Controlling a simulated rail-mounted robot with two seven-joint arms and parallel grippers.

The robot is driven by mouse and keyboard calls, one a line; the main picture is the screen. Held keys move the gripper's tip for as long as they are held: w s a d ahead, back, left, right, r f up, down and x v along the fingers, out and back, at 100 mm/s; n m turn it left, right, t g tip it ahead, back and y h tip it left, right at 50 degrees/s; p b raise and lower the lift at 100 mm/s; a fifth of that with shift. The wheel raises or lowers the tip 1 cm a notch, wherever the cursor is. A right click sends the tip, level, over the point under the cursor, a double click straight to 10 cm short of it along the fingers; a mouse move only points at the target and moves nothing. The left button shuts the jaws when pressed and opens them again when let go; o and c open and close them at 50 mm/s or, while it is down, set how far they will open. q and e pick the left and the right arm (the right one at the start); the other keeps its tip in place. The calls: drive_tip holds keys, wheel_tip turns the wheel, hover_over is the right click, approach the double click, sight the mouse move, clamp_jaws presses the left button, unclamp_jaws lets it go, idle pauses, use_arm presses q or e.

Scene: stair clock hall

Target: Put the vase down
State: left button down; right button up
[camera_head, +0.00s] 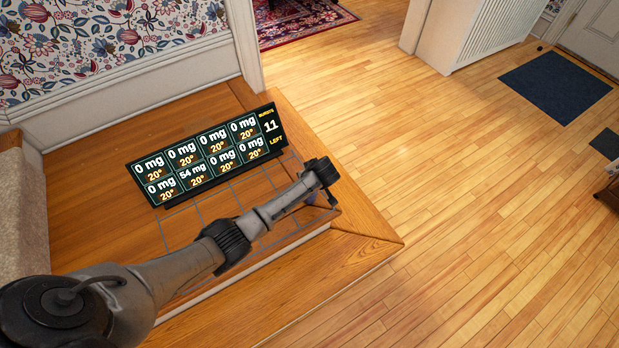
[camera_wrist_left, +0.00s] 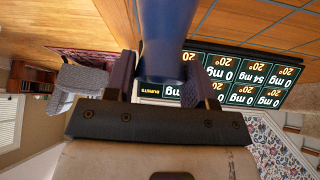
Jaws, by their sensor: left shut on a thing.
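The vase is dark blue and shows large in the left wrist view (camera_wrist_left: 166,38), between the two fingers of my left gripper (camera_wrist_left: 163,80). The gripper is shut on it. In the head view my left gripper (camera_head: 318,186) is over the front right corner of a wooden landing (camera_head: 365,220). There the vase is almost wholly hidden by the gripper; only a small bluish patch (camera_head: 311,199) shows under it. I cannot tell whether the vase touches the wood. A grid of thin lines (camera_head: 222,204) is marked on the landing. My right gripper is in neither view.
A dark display panel (camera_head: 208,155) with numbers stands tilted behind the grid. The landing drops at its edge to a clear wooden floor (camera_head: 470,190). A papered wall (camera_head: 100,45) is behind, a carpeted stair (camera_head: 22,210) at left. A blue mat (camera_head: 556,88) lies far right.

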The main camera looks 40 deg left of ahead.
use_arm(q)
drive_tip(key=shift+r, duration=0.15)
drive_tip(key=shift+w, duration=0.1)
drive_tip(key=shift+c, duration=2.4)
unclamp_jaws()
drive_tip(key=shift+f, duration=0.2)
drive_tip(key=shift+r, duration=0.1)
